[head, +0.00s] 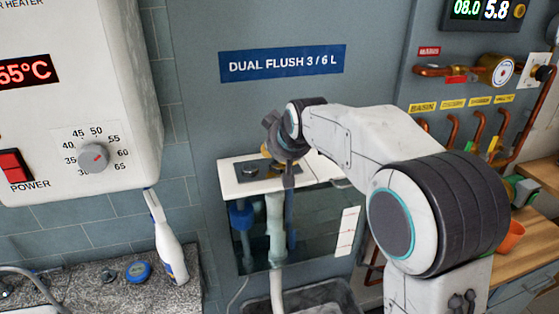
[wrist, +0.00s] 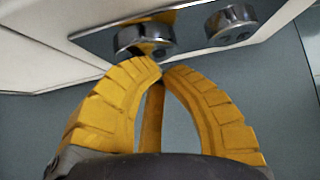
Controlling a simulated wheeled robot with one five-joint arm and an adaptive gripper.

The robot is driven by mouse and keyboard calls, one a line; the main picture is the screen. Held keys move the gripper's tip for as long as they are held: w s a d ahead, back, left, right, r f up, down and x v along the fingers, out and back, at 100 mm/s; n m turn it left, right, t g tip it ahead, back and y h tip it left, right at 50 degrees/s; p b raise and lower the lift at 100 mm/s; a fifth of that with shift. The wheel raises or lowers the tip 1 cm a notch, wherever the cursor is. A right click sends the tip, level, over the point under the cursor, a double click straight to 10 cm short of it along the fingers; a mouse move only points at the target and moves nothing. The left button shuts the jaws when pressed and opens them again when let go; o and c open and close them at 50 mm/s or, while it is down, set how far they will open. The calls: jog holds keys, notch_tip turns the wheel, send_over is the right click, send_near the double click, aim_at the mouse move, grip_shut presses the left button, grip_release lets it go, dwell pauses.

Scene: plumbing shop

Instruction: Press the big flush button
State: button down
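The flush plate is a dark plate on the white cistern lid (head: 232,187), below the "DUAL FLUSH 3 / 6 L" sign (head: 282,63). One round button (head: 249,169) shows there; my gripper (head: 267,152) hides part of the plate. In the wrist view two round chrome buttons stand on the shiny plate: a nearer one (wrist: 146,38) that looks larger, and another (wrist: 232,24) to its right. I cannot tell whether their true sizes differ. My gripper's yellow fingers (wrist: 160,68) meet at the tips, empty, close by the nearer button. Whether they touch it is unclear.
The clear-fronted tank (head: 315,225) hangs below the lid. A water heater (head: 75,100) juts out at left. Copper pipes and valves (head: 480,125) line the right wall.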

jog(key=shift+r, duration=0.4)
jog(key=shift+r+p, duration=2.55)
jog(key=shift+r, duration=0.45)
jog(key=shift+s, duration=0.1)
jog(key=s+d+f+m+g, duration=0.1)
jog(key=s+d+f, duration=0.2)
jog(key=s, duration=0.9)
jog(key=s+d+f+m+g+h, duration=0.1)
jog(key=s+d, duration=0.4)
jog(key=s, duration=0.7)
jog(key=s+d+f+g+h, duration=0.1)
jog(key=s+d+f, duration=0.3)
jog(key=s, duration=0.8)
jog(key=shift+d+f+m+g, duration=0.4)
jog(key=shift+f+g, duration=0.35)
jog(key=shift+g, duration=0.05)
